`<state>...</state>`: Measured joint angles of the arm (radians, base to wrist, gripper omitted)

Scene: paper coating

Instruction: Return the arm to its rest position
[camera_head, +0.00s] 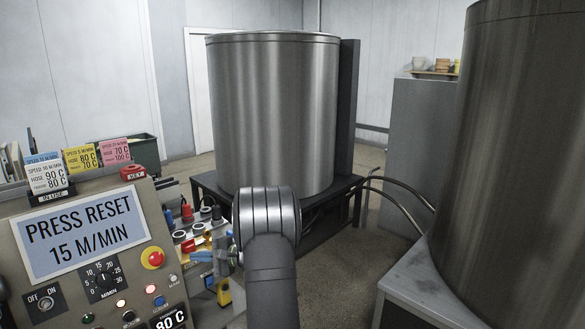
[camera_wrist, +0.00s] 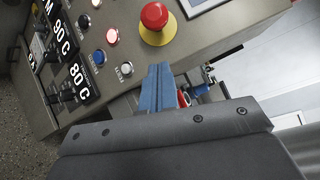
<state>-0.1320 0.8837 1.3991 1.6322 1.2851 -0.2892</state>
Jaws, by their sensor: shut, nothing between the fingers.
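My arm (camera_head: 270,275) rises from the bottom middle of the head view, and its wrist bends left toward the control panel (camera_head: 118,285). My gripper (camera_wrist: 159,70) shows in the wrist view with its blue fingers shut together and nothing between them. In the head view its blue fingers (camera_head: 201,257) are small and partly lost among items behind. They point at the panel's right edge, near the red stop button (camera_head: 152,258). The same red button (camera_wrist: 155,16) is just ahead of the fingertips in the wrist view. I cannot tell the exact gap to the panel.
The panel display (camera_head: 82,235) reads "PRESS RESET 15 M/MIN". A speed dial (camera_head: 104,281) and lit buttons sit below it. A large steel drum (camera_head: 272,115) stands behind my arm, and another (camera_head: 515,150) at right. A cart of tools (camera_head: 203,230) is beside the panel. Floor (camera_head: 345,270) shows between.

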